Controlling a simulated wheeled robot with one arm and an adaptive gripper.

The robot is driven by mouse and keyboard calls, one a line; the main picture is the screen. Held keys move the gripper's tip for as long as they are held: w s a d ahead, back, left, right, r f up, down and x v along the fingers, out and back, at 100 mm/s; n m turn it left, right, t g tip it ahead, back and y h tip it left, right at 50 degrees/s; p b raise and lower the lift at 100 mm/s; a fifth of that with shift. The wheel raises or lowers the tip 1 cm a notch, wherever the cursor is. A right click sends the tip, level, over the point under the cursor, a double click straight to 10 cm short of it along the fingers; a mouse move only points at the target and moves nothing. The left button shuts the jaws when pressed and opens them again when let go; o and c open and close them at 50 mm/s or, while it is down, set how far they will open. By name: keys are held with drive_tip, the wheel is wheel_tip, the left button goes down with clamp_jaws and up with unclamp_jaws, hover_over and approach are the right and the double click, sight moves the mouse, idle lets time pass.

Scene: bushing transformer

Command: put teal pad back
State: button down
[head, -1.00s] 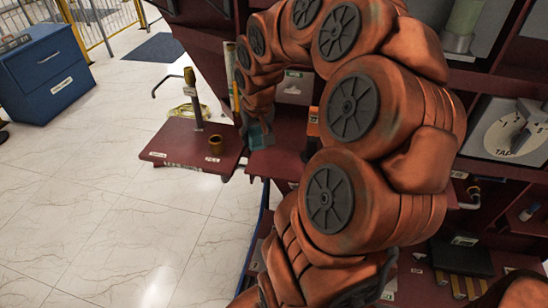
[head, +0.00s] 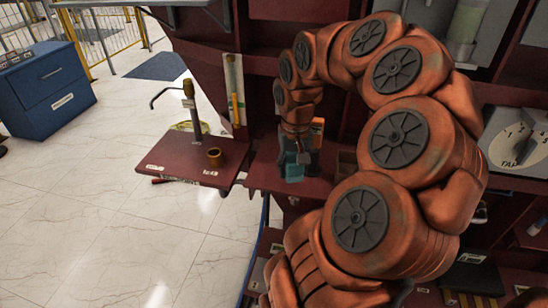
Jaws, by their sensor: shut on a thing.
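The teal pad (head: 293,171) is a small blue-green block at the end of my arm, over the dark red shelf (head: 318,190) in the middle of the view. My gripper (head: 297,158) points down and is shut on the teal pad. The fingers are small and partly hidden by the arm's last link. I cannot tell whether the pad touches the shelf.
An orange item (head: 317,130) stands just behind my gripper. A brown open box (head: 346,161) is to its right. On the left, a red side table (head: 180,162) holds a brass ring (head: 214,153) and a post with a handle (head: 190,105).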

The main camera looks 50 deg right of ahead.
hover_over(274, 165)
drive_tip(key=shift+f+p, duration=0.35)
drive_tip(key=shift+f, duration=1.9)
drive_tip(key=shift+f, duration=0.1)
drive_tip(key=c, duration=0.6)
unclamp_jaws()
drive_tip(key=shift+o, duration=0.2)
drive_tip(key=shift+r, duration=0.2)
wheel_tip(274, 165, up, 12)
drive_tip(key=shift+a, duration=0.1)
